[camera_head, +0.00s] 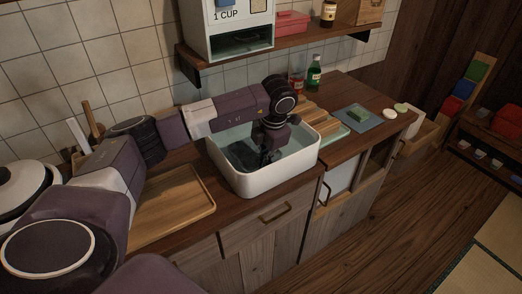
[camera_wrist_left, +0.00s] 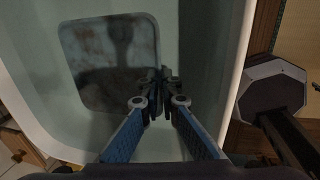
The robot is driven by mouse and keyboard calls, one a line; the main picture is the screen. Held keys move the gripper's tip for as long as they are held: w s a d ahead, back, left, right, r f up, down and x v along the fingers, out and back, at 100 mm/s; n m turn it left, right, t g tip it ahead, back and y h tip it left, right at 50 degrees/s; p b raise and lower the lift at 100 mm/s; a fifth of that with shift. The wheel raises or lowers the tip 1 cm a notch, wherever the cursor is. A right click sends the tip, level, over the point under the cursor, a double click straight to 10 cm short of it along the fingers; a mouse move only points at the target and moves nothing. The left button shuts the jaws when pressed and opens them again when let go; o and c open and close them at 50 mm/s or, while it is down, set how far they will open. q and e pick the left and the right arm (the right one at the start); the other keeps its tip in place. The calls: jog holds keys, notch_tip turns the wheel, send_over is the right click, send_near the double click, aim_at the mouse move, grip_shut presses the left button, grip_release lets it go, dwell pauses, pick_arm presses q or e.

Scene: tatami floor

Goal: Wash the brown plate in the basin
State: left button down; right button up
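The white basin (camera_head: 262,183) holds water and is set on the wooden counter. My left gripper (camera_head: 266,157) reaches down into it. In the left wrist view, a rounded square plate (camera_wrist_left: 108,62) lies low in the basin (camera_wrist_left: 215,70), bluish grey with brown patches. I take it for the brown plate. The left gripper's blue fingers (camera_wrist_left: 163,78) are close together at the plate's right rim and look shut on it, though the tips are dark. In the head view the plate is hard to make out behind my gripper. My right gripper is not in view.
A wooden tray (camera_head: 172,205) lies left of the basin. To the right are a ribbed wooden rack (camera_head: 322,121), a green sponge (camera_head: 358,113) on a blue cloth, and bottles (camera_head: 314,73). A shelf (camera_head: 290,40) hangs above. A pot (camera_head: 22,185) stands far left.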

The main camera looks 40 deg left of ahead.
aim_at(277, 157)
pick_arm(q)
jog(key=shift+w+d+b, duration=0.25)
jog(key=shift+w+d, duration=0.1)
jog(key=shift+w, duration=0.45)
jog(key=shift+w+d+b, duration=0.3)
jog(key=shift+w, duration=0.5)
jog(key=shift+w+d+b, duration=0.25)
jog(key=shift+w+d, duration=0.1)
jog(key=shift+w, duration=0.45)
jog(key=shift+s+a+r+p, duration=0.1)
jog(key=shift+s+a+p, duration=0.2)
jog(key=shift+s, duration=0.35)
jog(key=shift+s+a+p, duration=0.2)
jog(key=shift+s+a, duration=0.1)
jog(key=shift+s, duration=0.35)
jog(key=shift+s+a, duration=0.2)
jog(key=shift+s, duration=0.35)
jog(key=shift+s+a, duration=0.2)
jog(key=shift+s, duration=0.35)
jog(key=shift+w, duration=0.1)
